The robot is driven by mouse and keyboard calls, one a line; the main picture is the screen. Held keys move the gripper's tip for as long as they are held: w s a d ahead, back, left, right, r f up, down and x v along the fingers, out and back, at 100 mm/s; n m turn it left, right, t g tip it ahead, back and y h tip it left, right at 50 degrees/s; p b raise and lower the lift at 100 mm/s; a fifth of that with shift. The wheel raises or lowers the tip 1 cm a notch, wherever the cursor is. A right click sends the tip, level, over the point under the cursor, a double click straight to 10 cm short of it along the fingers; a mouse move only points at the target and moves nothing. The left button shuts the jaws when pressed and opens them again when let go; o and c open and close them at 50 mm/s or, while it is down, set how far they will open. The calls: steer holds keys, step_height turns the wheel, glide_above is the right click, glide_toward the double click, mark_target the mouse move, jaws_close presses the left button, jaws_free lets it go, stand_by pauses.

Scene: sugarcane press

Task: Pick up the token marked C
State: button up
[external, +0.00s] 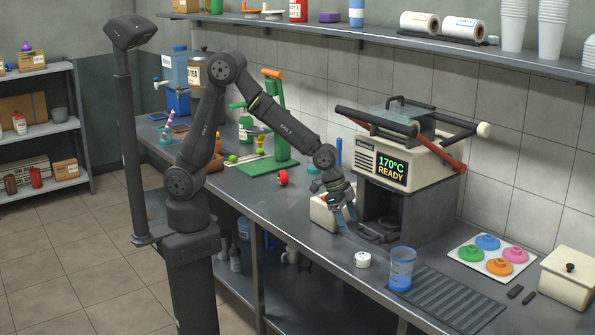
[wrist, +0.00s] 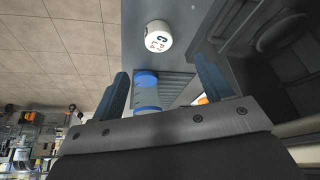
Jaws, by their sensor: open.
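The token marked C (external: 362,260) is a small white round piece lying on the grey counter, left of the blue cup. In the wrist view the token (wrist: 158,38) shows a dark C and smaller red marks on its face. My gripper (external: 346,226) is above the counter in front of the sealing machine, up and left of the token and apart from it. In the wrist view the two blue-grey fingers of my gripper (wrist: 161,68) are spread with nothing held between them. The token lies beyond the fingertips.
A clear cup with blue bands (external: 402,270) stands close right of the token, by a ribbed mat (external: 450,303). The sealing machine (external: 404,165), reading 170°C READY, stands behind my gripper. Colored lids on a white card (external: 487,268) and a cream box (external: 567,280) are farther right.

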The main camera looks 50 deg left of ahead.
mark_target(361, 255)
steer(key=x, duration=0.7)
steer(key=shift+f, duration=0.25)
steer(key=shift+d+x, duration=0.15)
steer(key=shift+x, duration=1.2)
steer(key=shift+d+x, duration=0.2)
steer(key=shift+x, duration=1.2)
steer(key=shift+r, duration=0.15)
steer(key=c, duration=1.1)
